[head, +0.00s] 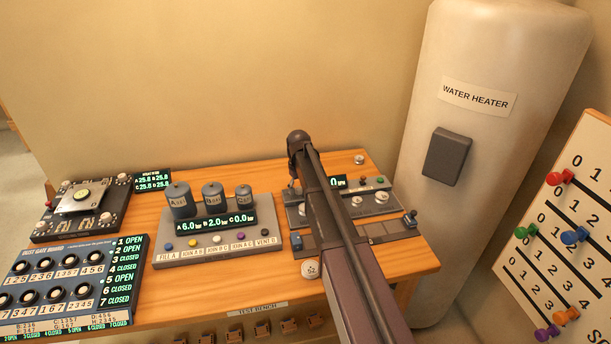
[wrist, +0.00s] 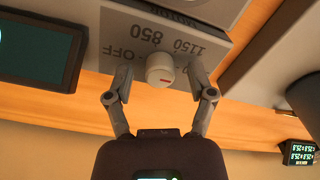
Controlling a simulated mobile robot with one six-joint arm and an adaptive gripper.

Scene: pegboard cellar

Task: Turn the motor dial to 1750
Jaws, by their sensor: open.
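The motor dial (wrist: 160,70) is a white round knob with a small red mark, on a grey panel (wrist: 110,25) in the wrist view. Labels reading OFF, 850 and 1150 appear upside down around it; other labels are partly hidden by a finger. I cannot tell which label the dial points at. My gripper (wrist: 155,72) is open, one finger on each side of the knob, with no clear contact. In the head view my arm hides most of the motor panel (head: 378,206), and the dial cannot be made out there.
A dark display (wrist: 38,46) is left of the panel in the wrist view. On the wooden bench (head: 270,281), a panel with three cylinders (head: 163,260) and a blue gate board (head: 70,256) stand left. A water heater (head: 475,130) rises behind, right.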

